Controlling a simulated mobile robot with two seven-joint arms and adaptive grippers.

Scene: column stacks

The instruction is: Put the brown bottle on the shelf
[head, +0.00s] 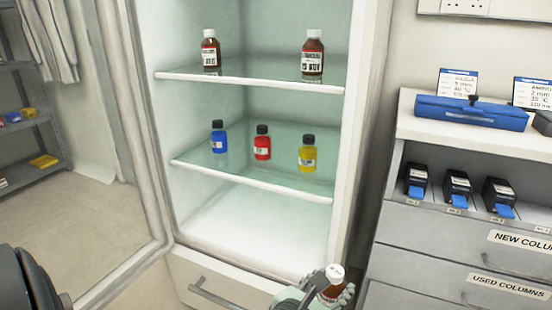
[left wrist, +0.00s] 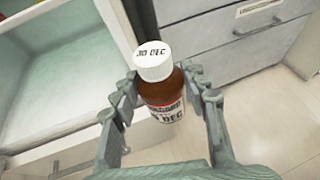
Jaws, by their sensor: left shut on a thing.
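A brown bottle with a white cap marked "30 DEC" (left wrist: 162,95) is held upright or nearly so between the fingers of my left gripper (left wrist: 165,93). In the head view this brown bottle (head: 331,284) and my left gripper (head: 325,292) are at the bottom edge, in front of the cabinet's lower right corner and below its shelves. The open cabinet has an upper glass shelf (head: 250,82) with two brown white-capped bottles, one at left (head: 210,52) and one at right (head: 312,56). A lower glass shelf (head: 250,184) holds small bottles. My right gripper is not in view.
Blue (head: 219,138), red (head: 262,144) and yellow (head: 307,154) bottles stand on the lower shelf. The upper shelf is clear between its two bottles. The cabinet floor (head: 245,225) looks empty. A drawer unit (head: 430,230) stands to the right; the open door (head: 130,120) is at left.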

